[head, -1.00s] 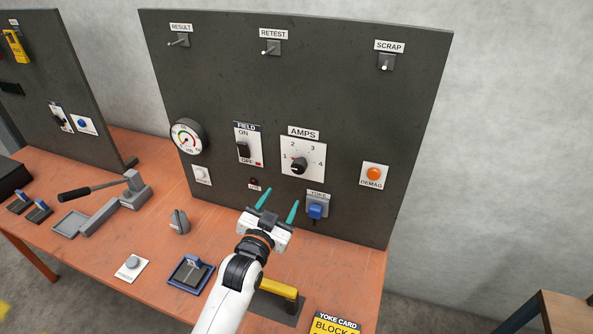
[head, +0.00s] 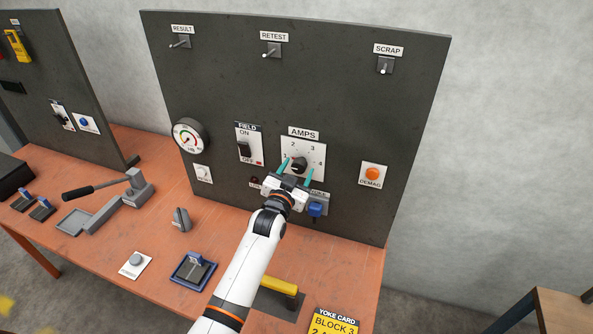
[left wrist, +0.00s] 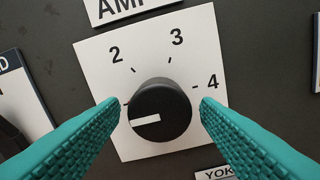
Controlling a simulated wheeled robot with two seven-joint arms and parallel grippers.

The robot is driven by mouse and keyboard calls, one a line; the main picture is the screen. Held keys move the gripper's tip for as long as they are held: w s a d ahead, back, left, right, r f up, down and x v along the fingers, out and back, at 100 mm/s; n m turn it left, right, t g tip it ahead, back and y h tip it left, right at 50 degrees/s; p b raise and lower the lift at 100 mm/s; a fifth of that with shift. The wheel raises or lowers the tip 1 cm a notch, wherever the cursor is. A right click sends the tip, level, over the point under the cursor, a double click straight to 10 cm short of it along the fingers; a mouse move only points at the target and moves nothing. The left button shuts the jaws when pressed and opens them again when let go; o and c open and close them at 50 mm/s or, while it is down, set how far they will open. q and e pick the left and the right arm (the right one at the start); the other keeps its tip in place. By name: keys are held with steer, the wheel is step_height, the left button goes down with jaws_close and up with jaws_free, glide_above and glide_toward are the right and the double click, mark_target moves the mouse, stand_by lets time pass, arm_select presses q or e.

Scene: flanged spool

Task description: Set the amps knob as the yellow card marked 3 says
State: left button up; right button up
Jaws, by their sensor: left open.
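The amps knob (head: 298,164) is a round black knob on a white plate numbered 1 to 4, on the dark upright panel. In the left wrist view, the knob's (left wrist: 162,108) white line points left and slightly down, toward the side of the 1, which a finger hides. My left gripper (head: 296,168) is open, its teal fingers on either side of the knob; contact cannot be told. The yellow card (head: 335,325) lies at the bottom edge, reading "YOKE CARD", "BLOCK 3" and a cut-off line starting with 2. My right gripper is not in view.
A field switch (head: 244,148) is left of the knob and an orange demag button (head: 373,173) right of it. A blue yoke plug (head: 315,208) sits just below, close to my left wrist. A yellow-handled part (head: 279,286) stands on the bench beside my arm.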

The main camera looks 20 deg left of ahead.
arm_select(q)
steer(key=c, duration=1)
steer(key=m, duration=0.5)
steer(key=shift+a+m, duration=0.1)
steer(key=shift+m, duration=0.3)
steer(key=m, duration=0.6)
steer(key=shift+r+b, duration=0.15)
steer(key=shift+b, duration=0.25)
steer(key=o, duration=1)
